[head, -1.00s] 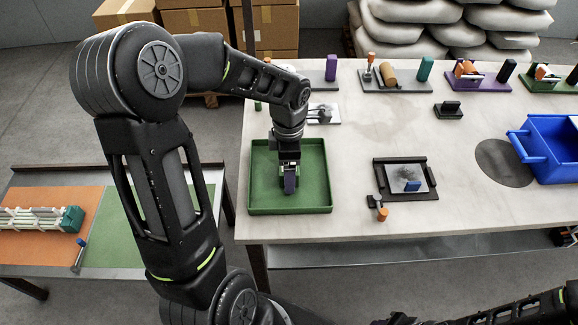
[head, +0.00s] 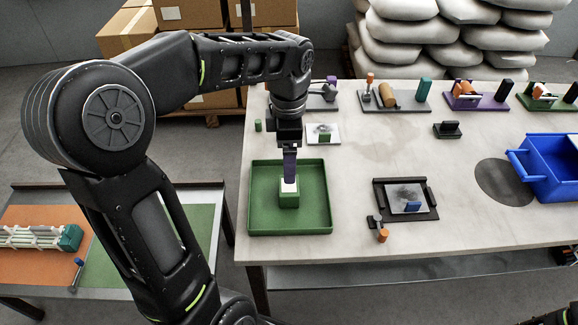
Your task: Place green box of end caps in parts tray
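The green parts tray (head: 324,224) lies at the left front of the big table. A small green box (head: 289,200) with a pale top stands inside it, a little right of the tray's middle. My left gripper (head: 289,178) points straight down over this box, its purple-grey finger at or just above the pale top. I see the fingers edge-on, so their opening and any contact with the box are unclear. The box's contents are too small to make out. My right gripper is not in view; only a bit of dark arm shows at the bottom right corner.
A white card with a small green block (head: 324,138) lies behind the tray. A black framed plate (head: 432,212) with a blue block is to the right. A blue bin (head: 550,182) stands at the right edge. Several fixtures line the back. The table's middle is mostly clear.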

